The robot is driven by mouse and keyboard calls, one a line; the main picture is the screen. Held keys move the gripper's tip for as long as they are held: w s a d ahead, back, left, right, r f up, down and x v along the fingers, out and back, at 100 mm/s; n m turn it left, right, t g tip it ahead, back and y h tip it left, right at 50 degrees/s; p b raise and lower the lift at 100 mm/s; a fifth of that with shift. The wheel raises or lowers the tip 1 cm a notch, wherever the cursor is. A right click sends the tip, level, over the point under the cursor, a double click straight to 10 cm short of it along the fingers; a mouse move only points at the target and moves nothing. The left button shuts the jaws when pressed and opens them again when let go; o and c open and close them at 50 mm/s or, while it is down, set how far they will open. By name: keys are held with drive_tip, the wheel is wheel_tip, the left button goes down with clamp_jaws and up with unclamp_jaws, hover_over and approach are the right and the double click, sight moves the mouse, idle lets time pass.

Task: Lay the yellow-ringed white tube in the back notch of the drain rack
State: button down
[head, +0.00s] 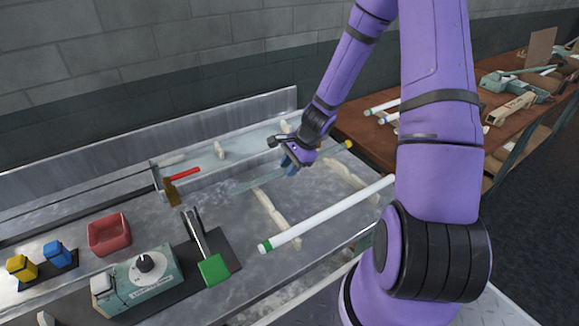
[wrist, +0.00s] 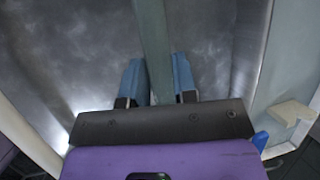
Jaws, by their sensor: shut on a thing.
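My gripper (head: 288,166) is shut on a pale grey-green tube (head: 322,152) with a yellow ring (head: 348,145) at its right end. The tube slants down to the left over the metal bench; its left end is hard to make out. In the wrist view the tube (wrist: 152,40) runs between the two blue fingers (wrist: 158,82). The drain rack shows as two cream notched rails, left (head: 268,210) and right (head: 347,178). The held tube is near their back ends; I cannot tell whether it touches them. A white tube with a green ring (head: 320,220) lies across the front of the rails.
Cream supports (head: 220,150) stand on the ledge behind. A brown table (head: 370,135) with more tubes is at the right.

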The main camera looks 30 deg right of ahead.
drive_tip(key=shift+f, duration=0.55)
drive_tip(key=c, duration=0.9)
unclamp_jaws()
drive_tip(key=shift+r, duration=0.5)
drive_tip(key=v, duration=1.2)
drive_tip(key=s+a+r+n+h, duration=0.15)
drive_tip(key=a+r+n, duration=0.25)
drive_tip(key=r, duration=0.4)
drive_tip(key=s+a+r+n+t+h, duration=0.1)
drive_tip(key=s+a+r+n, duration=0.2)
drive_tip(key=s+r+n, duration=0.3)
drive_tip(key=s+a+r+n+t+h, duration=0.1)
drive_tip(key=s+a+r+n+h, duration=0.1)
drive_tip(key=s+a+r+n, duration=0.2)
drive_tip(key=shift+s+a+r+n+t, duration=0.25)
drive_tip(key=shift+s+r+n, duration=1.55)
drive_tip(key=shift+s+r, duration=2.9)
